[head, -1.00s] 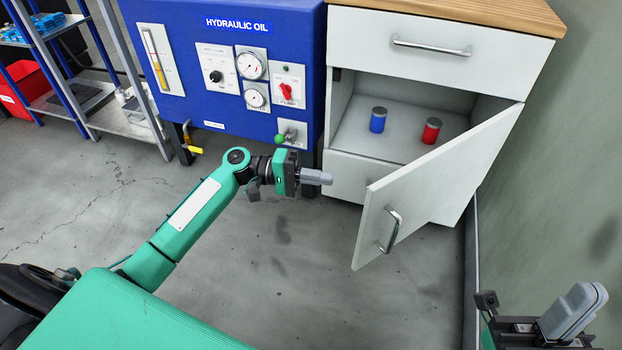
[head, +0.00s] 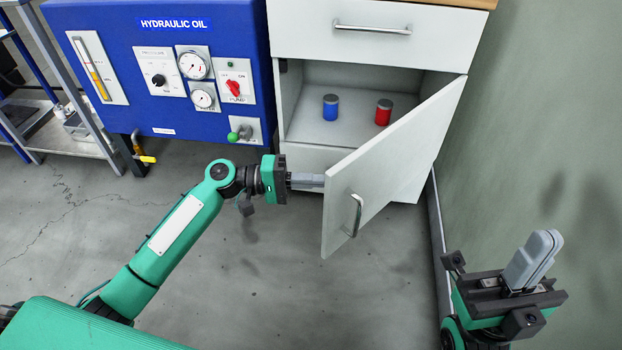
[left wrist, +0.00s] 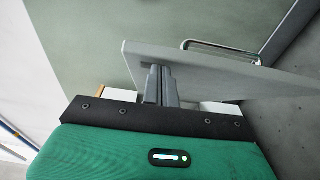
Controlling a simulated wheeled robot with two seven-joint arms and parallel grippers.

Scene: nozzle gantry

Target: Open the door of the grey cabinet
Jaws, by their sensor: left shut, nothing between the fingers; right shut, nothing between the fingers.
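The grey cabinet (head: 288,105) stands at the back, its door (head: 385,165) standing well open, swung out to the right. The door's bar handle (head: 357,215) is on its outer face; it also shows in the left wrist view (left wrist: 222,48), beyond the panel. My left gripper (head: 308,181) is shut and empty at the door's free edge, on the inner-face side. Its tips reach the edge in the head view; I cannot tell whether they touch. In the left wrist view the shut fingers (left wrist: 160,86) overlap the panel. My right gripper (head: 532,262) is shut and empty, away from the door at lower right.
Inside the cabinet stand a blue can (head: 330,108) and a red can (head: 383,112). A closed drawer (head: 370,35) is above. The blue hydraulic oil unit (head: 125,60) is left of the cabinet. A wall (head: 540,110) bounds the right side. The floor in front is clear.

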